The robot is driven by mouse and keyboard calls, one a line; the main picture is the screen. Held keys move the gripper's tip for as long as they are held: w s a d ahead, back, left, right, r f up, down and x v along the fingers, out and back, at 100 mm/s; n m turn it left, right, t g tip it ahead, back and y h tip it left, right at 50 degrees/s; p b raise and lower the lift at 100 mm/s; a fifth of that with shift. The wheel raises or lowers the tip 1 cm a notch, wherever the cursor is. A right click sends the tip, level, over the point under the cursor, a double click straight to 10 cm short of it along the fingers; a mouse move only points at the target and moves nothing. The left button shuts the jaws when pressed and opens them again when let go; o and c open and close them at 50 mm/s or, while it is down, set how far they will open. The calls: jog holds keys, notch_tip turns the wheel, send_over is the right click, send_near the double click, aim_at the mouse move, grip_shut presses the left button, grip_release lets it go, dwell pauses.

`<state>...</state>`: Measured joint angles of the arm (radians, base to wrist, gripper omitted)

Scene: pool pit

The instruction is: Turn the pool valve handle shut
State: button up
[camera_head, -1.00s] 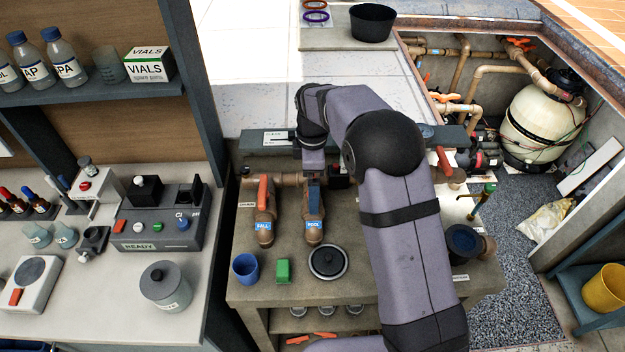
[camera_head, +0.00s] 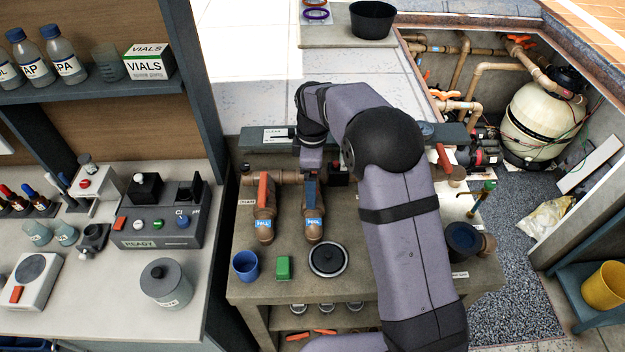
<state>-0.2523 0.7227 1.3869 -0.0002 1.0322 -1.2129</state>
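The pool valve (camera_head: 313,234) is a brown pipe fitting with a blue "POOL" label, standing on the grey bench. Its blue handle (camera_head: 312,200) points away from me, up the picture, roughly in line with the pipe. My gripper (camera_head: 312,172) points down at the far end of this handle. My wrist hides the fingertips, so I cannot tell whether they are open, shut or touching the handle. To the left stands a similar valve (camera_head: 264,234) with an orange-red handle (camera_head: 264,192), also pointing away from me.
A blue cup (camera_head: 245,266), a green block (camera_head: 283,267) and a round dark-lidded pot (camera_head: 328,260) stand in front of the valves. A grey rail (camera_head: 262,139) runs behind them. My arm covers the bench right of the pool valve.

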jog(key=m, duration=0.8)
jog(key=shift+m, duration=0.3)
jog(key=m, duration=0.4)
jog(key=shift+r+m, duration=0.1)
jog(key=shift+m, duration=2)
jog(key=shift+w, duration=0.1)
jog(key=o, duration=0.9)
jog(key=shift+r+b, duration=1.3)
jog(key=shift+r, duration=2.4)
